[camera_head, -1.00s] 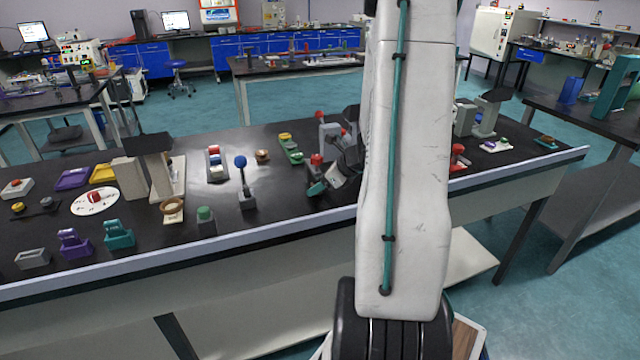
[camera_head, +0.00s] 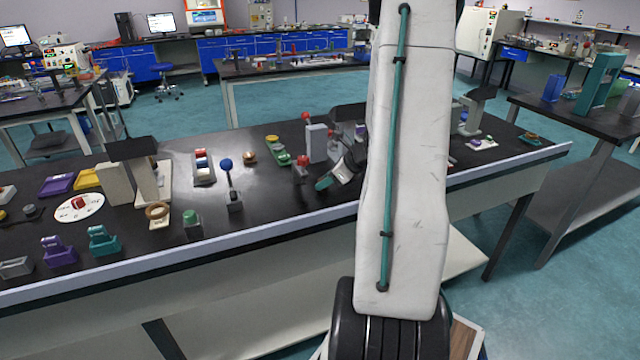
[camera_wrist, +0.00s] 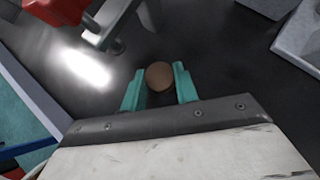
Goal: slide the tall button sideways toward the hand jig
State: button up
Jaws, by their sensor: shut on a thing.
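The tall button shows in the wrist view as a round brown top (camera_wrist: 159,76) between the two teal fingers. My gripper (camera_wrist: 158,88) is shut on it, with a finger at its left and right sides. The button's lower part is hidden by its top. In the head view my gripper (camera_head: 324,183) is low over the bench near its front edge, partly behind my arm, and I cannot make out the button there. I cannot tell which thing is the hand jig.
A red-topped device (camera_head: 301,167) stands just left of my gripper on the black bench (camera_head: 270,195). A grey upright block (camera_head: 317,143) is behind it. In the wrist view a red part (camera_wrist: 58,8) and a grey box (camera_wrist: 303,35) lie beyond the fingers.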

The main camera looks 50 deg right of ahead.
jog(key=shift+s+d, duration=0.4)
jog(key=shift+d, duration=0.3)
jog(key=o, duration=1)
jog(key=v, duration=0.7)
jog(key=shift+s+r, duration=0.25)
jog(key=shift+s, duration=0.05)
